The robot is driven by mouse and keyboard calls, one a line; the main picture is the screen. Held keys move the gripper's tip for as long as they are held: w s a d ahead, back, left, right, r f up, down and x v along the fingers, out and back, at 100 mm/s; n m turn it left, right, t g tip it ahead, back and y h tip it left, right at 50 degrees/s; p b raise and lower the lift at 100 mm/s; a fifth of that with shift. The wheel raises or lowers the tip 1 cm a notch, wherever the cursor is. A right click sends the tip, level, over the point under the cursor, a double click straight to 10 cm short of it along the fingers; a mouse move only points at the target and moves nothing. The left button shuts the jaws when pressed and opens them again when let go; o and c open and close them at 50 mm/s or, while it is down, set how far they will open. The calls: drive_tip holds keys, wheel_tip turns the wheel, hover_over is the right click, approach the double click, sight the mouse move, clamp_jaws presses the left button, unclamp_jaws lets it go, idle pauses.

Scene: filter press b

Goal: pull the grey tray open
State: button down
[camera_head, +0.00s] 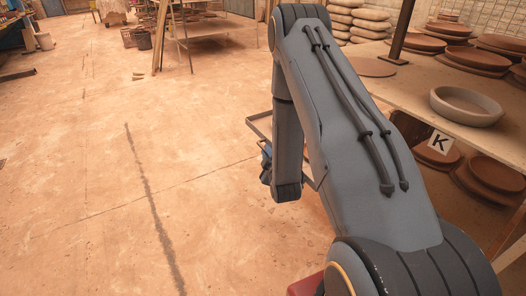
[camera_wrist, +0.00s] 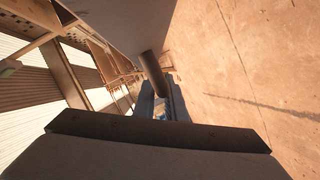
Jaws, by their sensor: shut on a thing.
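The grey tray (camera_head: 258,123) shows in the head view only as a thin-edged corner sticking out left of my arm; my arm hides most of it. In the wrist view a plain grey face (camera_wrist: 125,18), likely the tray's, fills the top middle, and a dark round bar (camera_wrist: 152,72) runs from it down to my fingers. My gripper (camera_wrist: 161,108) is shut on this bar, which looks like the tray's handle. In the head view my gripper (camera_head: 265,164) is partly hidden behind my forearm, just below the tray corner.
A bench (camera_head: 405,80) at right carries a round pale dish (camera_head: 466,105) and stacked brown discs. A white card marked K (camera_head: 440,143) hangs at its edge, with more discs below. Pale sacks (camera_head: 358,20) are stacked behind. The floor (camera_head: 110,190) at left is clear.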

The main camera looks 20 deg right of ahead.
drive_tip(key=shift+s+f, duration=0.1)
drive_tip(key=shift+s, duration=0.05)
drive_tip(key=c, duration=2.1)
unclamp_jaws()
drive_tip(key=shift+a, duration=0.1)
drive_tip(key=v, duration=0.7)
drive_tip(key=shift+s, duration=0.4)
